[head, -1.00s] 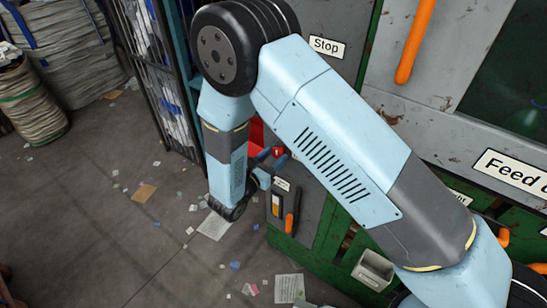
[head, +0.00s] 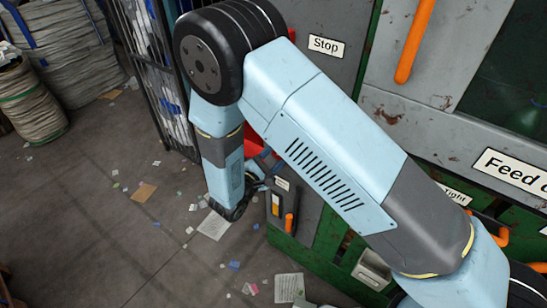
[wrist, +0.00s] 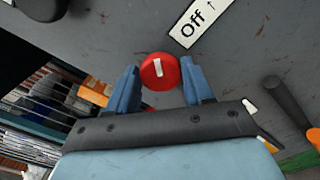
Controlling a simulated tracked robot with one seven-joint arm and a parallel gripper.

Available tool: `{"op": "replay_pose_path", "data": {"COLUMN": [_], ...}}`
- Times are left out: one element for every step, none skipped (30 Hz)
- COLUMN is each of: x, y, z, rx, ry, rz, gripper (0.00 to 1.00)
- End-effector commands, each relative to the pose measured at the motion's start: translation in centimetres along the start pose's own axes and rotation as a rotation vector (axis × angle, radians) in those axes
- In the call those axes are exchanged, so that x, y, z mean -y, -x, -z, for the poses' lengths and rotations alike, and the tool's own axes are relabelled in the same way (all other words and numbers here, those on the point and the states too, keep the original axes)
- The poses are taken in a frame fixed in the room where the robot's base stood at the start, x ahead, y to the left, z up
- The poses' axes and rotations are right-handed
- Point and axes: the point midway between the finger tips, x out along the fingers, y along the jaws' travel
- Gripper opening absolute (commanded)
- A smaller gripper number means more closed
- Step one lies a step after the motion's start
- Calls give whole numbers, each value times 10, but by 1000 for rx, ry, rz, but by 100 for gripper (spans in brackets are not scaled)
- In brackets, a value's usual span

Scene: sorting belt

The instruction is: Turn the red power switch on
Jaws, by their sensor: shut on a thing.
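The red power switch (wrist: 159,71) is a round red knob with a white mark on its face, in the wrist view. Its white mark stands close to upright in the picture, leaning slightly. A white label reading "Off" with an arrow (wrist: 201,20) is on the grey panel above and right of it. My gripper (wrist: 160,83) has its two blue fingers on either side of the knob, shut on it. In the head view my gripper (head: 262,168) is at the grey panel, partly hidden by my arm, and the knob cannot be made out clearly.
A black-and-orange handle (head: 290,223) is on the panel right of my gripper. A "Stop" label (head: 326,45) is higher on the machine. A caged frame (head: 160,80) stands to the left. The floor with scraps is open at lower left.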

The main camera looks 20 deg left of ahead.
Motion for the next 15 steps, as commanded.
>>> {"op": "replay_pose_path", "data": {"x": [1,1,1,1,1,2,2,2,2,2,3,3,3,3,4], "y": [1,1,1,1,1,0,0,0,1,1,1,1,1,1,1], "z": [0,0,0,0,0,0,0,0,0,0,1,1,1,1,1], "rx": [-2,-2,-1,-1,-1,0,0,0,-1,-1,-1,-1,-1,-1,-2], "ry": [-41,-69,-108,-136,-164,-202,-231,-259,-297,-325,-354,-391,-418,-445,-481], "rz": [0,0,0,0,0,0,0,0,1,1,1,2,2,2,2], "gripper": [20,20,20,20,20,20,20,20,20,20,20,20,20,20,20]}}
